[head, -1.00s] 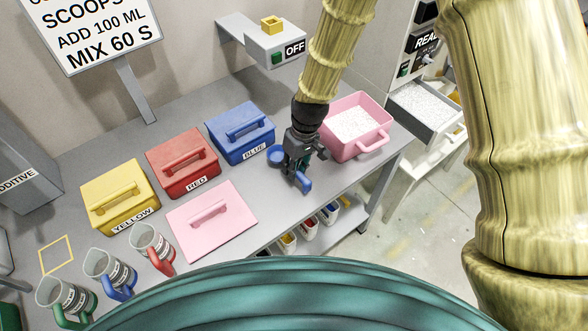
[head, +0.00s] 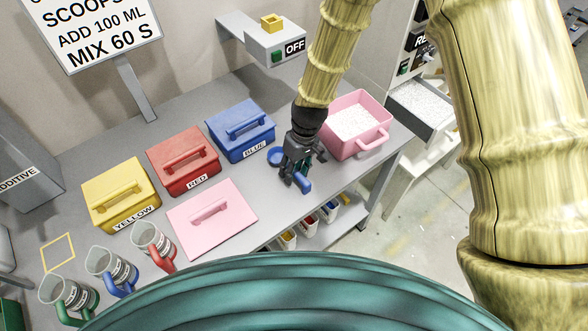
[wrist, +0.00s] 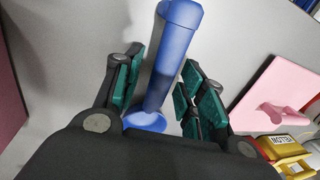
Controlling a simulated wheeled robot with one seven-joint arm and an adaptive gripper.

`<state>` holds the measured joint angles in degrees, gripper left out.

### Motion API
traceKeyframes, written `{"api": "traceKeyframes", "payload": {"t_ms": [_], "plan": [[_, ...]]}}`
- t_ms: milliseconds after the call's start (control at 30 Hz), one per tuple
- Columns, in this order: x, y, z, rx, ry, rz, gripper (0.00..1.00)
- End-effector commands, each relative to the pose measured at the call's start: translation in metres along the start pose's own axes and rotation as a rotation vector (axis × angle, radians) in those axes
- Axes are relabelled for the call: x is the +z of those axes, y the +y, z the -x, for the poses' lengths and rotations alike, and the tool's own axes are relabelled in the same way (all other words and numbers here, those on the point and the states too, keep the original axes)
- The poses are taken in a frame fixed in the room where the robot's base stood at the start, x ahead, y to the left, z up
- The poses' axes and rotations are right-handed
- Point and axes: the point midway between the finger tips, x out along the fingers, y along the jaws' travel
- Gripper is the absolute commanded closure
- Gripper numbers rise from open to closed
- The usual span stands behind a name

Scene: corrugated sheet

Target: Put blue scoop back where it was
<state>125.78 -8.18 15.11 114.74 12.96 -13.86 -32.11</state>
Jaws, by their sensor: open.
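The blue scoop (head: 304,185) lies on the grey bench in front of the blue box, at the right part of the bench. Its round bowl shows to the left of my gripper and its handle to the front. My gripper (head: 295,176) is over the scoop, pointing down. In the wrist view the scoop's handle (wrist: 172,60) runs between the open, green-padded fingers (wrist: 160,80), with a visible gap on the right side. The bowl is partly hidden by my gripper's body.
A pink tub (head: 371,144) of white granules stands just right of my gripper. The blue box (head: 240,146), red box (head: 183,178) and yellow box (head: 120,212) line the back. A pink lid (head: 235,221) lies in front. Several jugs (head: 150,240) stand front left.

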Motion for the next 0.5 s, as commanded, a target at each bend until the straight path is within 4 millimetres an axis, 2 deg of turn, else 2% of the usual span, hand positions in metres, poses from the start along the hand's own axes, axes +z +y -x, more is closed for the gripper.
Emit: {"api": "traceKeyframes", "payload": {"t_ms": [267,500], "plan": [[-0.001,0.000,0.013,0.000,0.001,0.000,0.60],[-0.001,0.000,0.040,0.001,0.003,0.000,0.60]]}}
